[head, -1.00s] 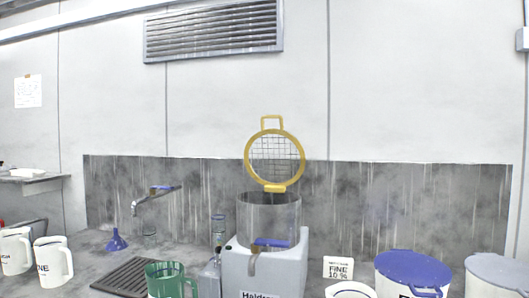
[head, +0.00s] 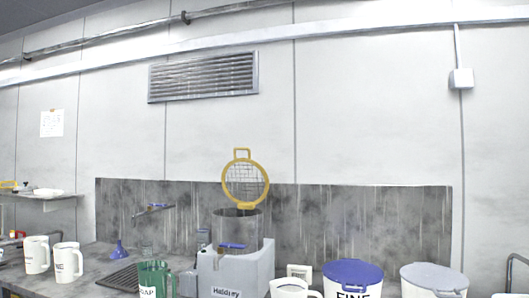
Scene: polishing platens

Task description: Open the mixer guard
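The mixer (head: 236,270) stands on the counter, a light grey housing with a metal cylinder bowl (head: 236,227) in it. Its guard (head: 246,184), a yellow ring with wire mesh and a yellow handle on top, stands upright above the back rim of the bowl. The bowl's mouth is uncovered. A blue lever or handle shows at the bowl's front. Neither of my grippers is in the head view.
A green jug (head: 155,280), white jugs (head: 67,262) and a blue funnel (head: 119,250) stand left of the mixer. A blue-lidded tub (head: 352,278) and a grey-lidded tub (head: 433,279) stand to the right. A tap (head: 153,210) reaches out behind.

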